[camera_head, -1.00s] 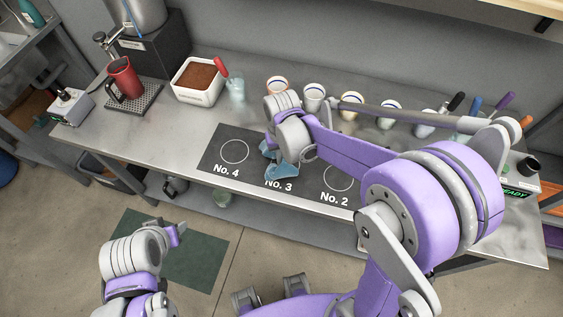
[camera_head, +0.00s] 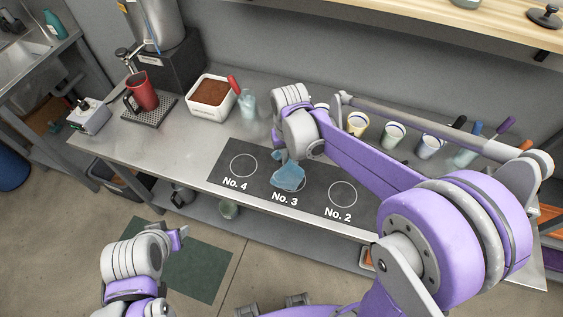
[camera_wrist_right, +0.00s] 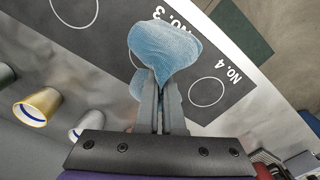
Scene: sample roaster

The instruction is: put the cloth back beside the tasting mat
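The light blue cloth (camera_head: 288,178) hangs from my right gripper over the No. 3 circle of the dark tasting mat (camera_head: 262,190). In the right wrist view the cloth (camera_wrist_right: 165,50) is bunched at the tips of my right gripper (camera_wrist_right: 160,84), whose fingers are nearly together on it. I cannot tell whether its lower part touches the mat (camera_wrist_right: 110,45). In the head view the right fingertips are mostly hidden by the wrist and cloth. My left gripper (camera_head: 181,236) is low at the left, in front of the counter and away from the cloth; its opening is unclear.
Behind the mat stand several cups, among them a yellow-rimmed cup (camera_head: 357,124), partly behind my right arm. A white bin of brown grounds (camera_head: 212,97), a glass (camera_head: 248,103) and a red jug (camera_head: 142,92) stand left. Bare counter (camera_head: 190,135) lies left of the mat.

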